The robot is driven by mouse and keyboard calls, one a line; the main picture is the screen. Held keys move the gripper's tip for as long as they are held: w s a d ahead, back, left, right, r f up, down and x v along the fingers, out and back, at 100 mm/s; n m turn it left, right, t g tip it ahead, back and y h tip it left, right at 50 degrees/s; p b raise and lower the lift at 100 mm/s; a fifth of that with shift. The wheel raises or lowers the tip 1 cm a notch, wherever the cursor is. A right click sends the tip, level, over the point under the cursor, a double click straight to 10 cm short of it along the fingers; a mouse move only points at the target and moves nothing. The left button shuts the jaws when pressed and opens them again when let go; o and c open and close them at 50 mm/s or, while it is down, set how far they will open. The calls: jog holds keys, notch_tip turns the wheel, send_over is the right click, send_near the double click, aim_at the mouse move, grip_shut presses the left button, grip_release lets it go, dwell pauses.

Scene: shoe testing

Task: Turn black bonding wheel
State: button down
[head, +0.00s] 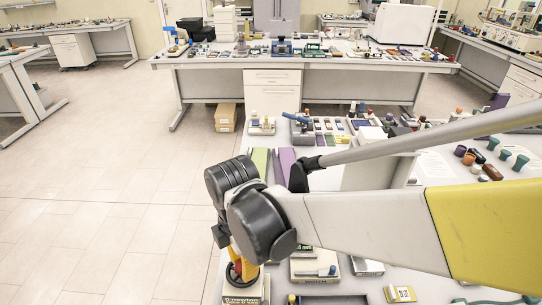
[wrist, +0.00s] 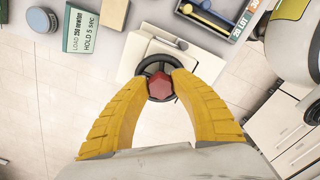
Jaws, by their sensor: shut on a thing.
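The black bonding wheel (wrist: 158,64) is a dark spoked ring on a pale machine body (wrist: 137,52). In the wrist view a red faceted piece (wrist: 161,85) shows at the wheel, between the fingertips. My gripper (wrist: 160,80) has yellow fingers that reach in from both sides and are shut on the wheel. The exact contact is hard to see. In the head view my gripper (head: 238,262) points down over the machine (head: 243,295) near the bench's front left corner. My wrist hides part of it.
A blue-grey tray (wrist: 208,15) is at upper right. Small devices (head: 315,268) stand close right of my gripper. The floor (head: 110,210) at left is clear.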

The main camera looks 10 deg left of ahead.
jog(key=c, duration=1)
grip_release()
jog(key=shift+c, duration=0.2)
jog(key=shift+r, duration=0.1)
notch_tip(320, 180, up, 12)
jog(key=shift+d, duration=0.1)
